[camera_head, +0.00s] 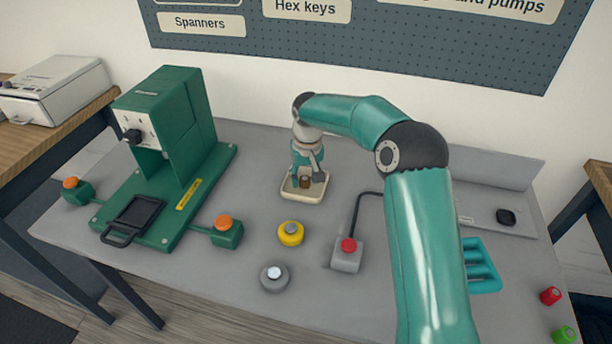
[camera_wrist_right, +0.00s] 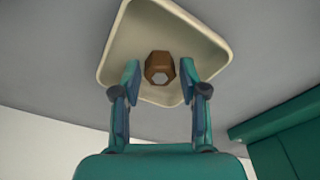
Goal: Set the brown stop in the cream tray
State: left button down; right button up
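The brown stop (camera_head: 305,183) is in the cream tray (camera_head: 303,198), near its middle, under my right gripper (camera_head: 308,174). My left gripper is not in view.
A green press (camera_head: 170,150) stands at the left with orange buttons. A yellow piece (camera_head: 290,233), a grey piece (camera_head: 274,277) and a grey box with a red button (camera_head: 347,253) stand in front of the tray. A teal rack (camera_head: 481,266) is to the right.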

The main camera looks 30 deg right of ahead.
jog(key=shift+o, duration=0.3)
notch_tip(320, 180, up, 12)
jog(key=s, duration=0.1)
jog(key=shift+s+a+p, duration=0.2)
jog(key=shift+p, duration=0.2)
dwell(0.4)
